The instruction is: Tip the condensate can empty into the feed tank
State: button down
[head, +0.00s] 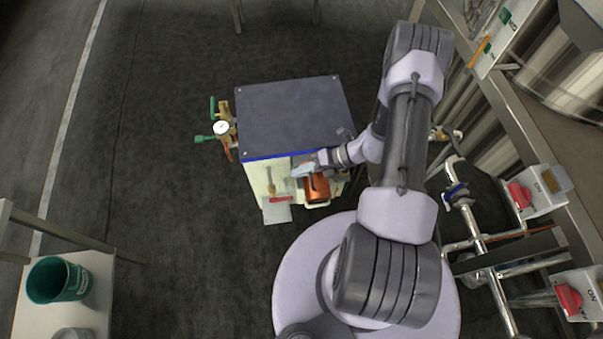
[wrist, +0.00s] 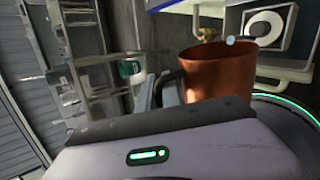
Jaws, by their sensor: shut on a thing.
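The copper-coloured can (head: 317,188) is at the front side of the cream cabinet, below its dark top. In the wrist view the can (wrist: 222,72) looks roughly upright, with its open rim upward and a dark handle on its left side. My gripper (head: 307,171) is shut on the can at this handle; the fingers (wrist: 164,92) show in the wrist view, partly hidden by the wrist housing. The inside of the can is not visible. I cannot tell which vessel is the feed tank; large shiny metal tanks (head: 560,80) stand at the right.
The cream cabinet (head: 258,178) has a dark flat top (head: 293,112), a gauge (head: 221,128) and green-handled valves on its left. A green bucket (head: 74,281) stands on a side table at lower left. Pipes and red switches (head: 520,195) line the right. The left floor is clear.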

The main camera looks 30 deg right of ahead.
jog(key=shift+w+d+r+m+g+y+b, duration=0.25)
jog(key=shift+w+m+g+b, duration=0.4)
jog(key=shift+w+g, duration=0.15)
jog(key=shift+w+d+r+m+g+y+b, duration=0.2)
jog(key=shift+w+d+m+g+y+b, duration=0.1)
jog(key=shift+w+m+g+b, duration=0.5)
jog(key=shift+w+d+r+m+g+y+b, duration=0.3)
jog(key=shift+w+g+b, duration=0.3)
jog(key=shift+w, duration=0.4)
jog(key=shift+a, duration=0.1)
